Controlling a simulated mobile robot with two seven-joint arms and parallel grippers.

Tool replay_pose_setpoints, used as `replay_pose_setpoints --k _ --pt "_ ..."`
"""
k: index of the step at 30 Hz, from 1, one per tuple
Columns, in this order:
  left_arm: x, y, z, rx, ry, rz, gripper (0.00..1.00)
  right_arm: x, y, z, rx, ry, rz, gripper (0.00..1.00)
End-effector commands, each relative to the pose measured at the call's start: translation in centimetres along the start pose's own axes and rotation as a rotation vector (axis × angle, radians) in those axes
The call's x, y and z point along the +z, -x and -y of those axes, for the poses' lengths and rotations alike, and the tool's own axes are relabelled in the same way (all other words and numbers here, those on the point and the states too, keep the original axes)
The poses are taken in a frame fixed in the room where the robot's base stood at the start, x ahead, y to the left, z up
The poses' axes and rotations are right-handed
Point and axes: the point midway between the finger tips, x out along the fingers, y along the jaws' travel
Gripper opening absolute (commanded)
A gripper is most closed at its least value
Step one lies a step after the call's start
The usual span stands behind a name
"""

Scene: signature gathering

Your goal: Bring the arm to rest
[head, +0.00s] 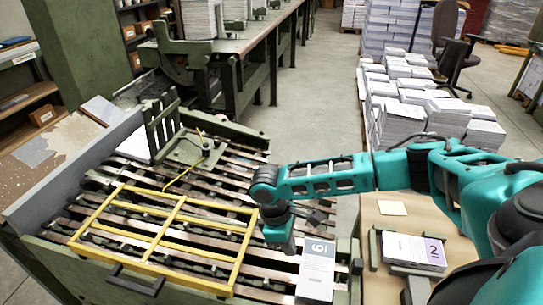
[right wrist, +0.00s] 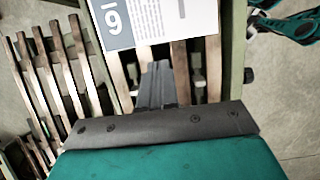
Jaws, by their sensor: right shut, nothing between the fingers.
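My right gripper (head: 283,247) hangs over the slatted machine bed, at the end of my teal right arm. The same printed piece (head: 316,270) lies at the right end of the slats in the head view, in front of and to the right of the gripper. I cannot tell how far above the slats the fingers are. My left gripper is not in view.
A yellow frame (head: 167,227) lies over the slats at left. Paper stacks (head: 400,115) stand at back right. The aisle floor (head: 322,110) is clear.

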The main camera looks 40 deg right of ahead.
Motion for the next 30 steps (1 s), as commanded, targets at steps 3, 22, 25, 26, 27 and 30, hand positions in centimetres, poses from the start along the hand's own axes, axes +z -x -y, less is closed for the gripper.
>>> replay_pose_setpoints --k 3,22,25,26,27,30 --pt "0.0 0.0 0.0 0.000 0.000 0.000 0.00 0.0 0.0 0.0 0.000 0.000 0.000 0.00" --pt "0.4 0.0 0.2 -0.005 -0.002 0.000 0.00 -7.1 1.8 18.5 -0.088 0.193 -0.408 0.00" --pt "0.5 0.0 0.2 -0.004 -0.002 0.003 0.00 -7.1 3.2 20.4 -0.104 0.130 -0.506 0.00" --pt "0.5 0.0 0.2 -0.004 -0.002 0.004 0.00 -6.9 3.6 20.8 -0.107 0.102 -0.531 0.00" --pt "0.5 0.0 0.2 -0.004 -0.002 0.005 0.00 -6.6 4.1 21.0 -0.108 0.060 -0.562 0.00" --pt "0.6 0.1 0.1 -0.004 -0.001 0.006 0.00 -5.2 4.8 20.8 -0.102 -0.066 -0.616 0.00"
